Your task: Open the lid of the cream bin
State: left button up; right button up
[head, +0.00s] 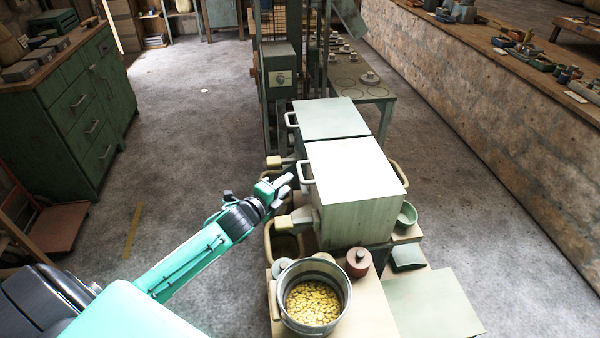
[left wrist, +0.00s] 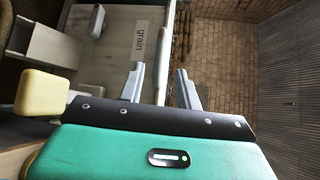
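The cream bin (head: 350,200) stands nearest in a row of two, its flat lid (head: 350,165) down. A pale bar handle (head: 304,174) sticks out from the lid's left edge. My left gripper (head: 288,181) is just left of this handle. A pale bar (left wrist: 162,55), seemingly the handle, lies ahead in line with the gap. The bin's face (left wrist: 115,40) reads "grain". I cannot tell whether the fingers touch the bar. My right gripper is out of view.
A grey-green bin (head: 330,118) stands behind the cream one. A yellow-ended lever (head: 284,223) juts out below my left gripper; a yellow block (left wrist: 42,93) shows in the wrist view. A pail of yellow pieces (head: 312,300) and a red-brown pot (head: 358,262) stand in front.

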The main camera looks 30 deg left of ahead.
aim_at(300, 171)
pick_arm(q)
jog(key=w, duration=0.2)
jog(key=w+f, duration=0.1)
jog(key=w, duration=0.2)
jog(key=w+d, duration=0.1)
jog(key=w, duration=0.2)
jog(key=shift+f, duration=0.15)
grip_shut()
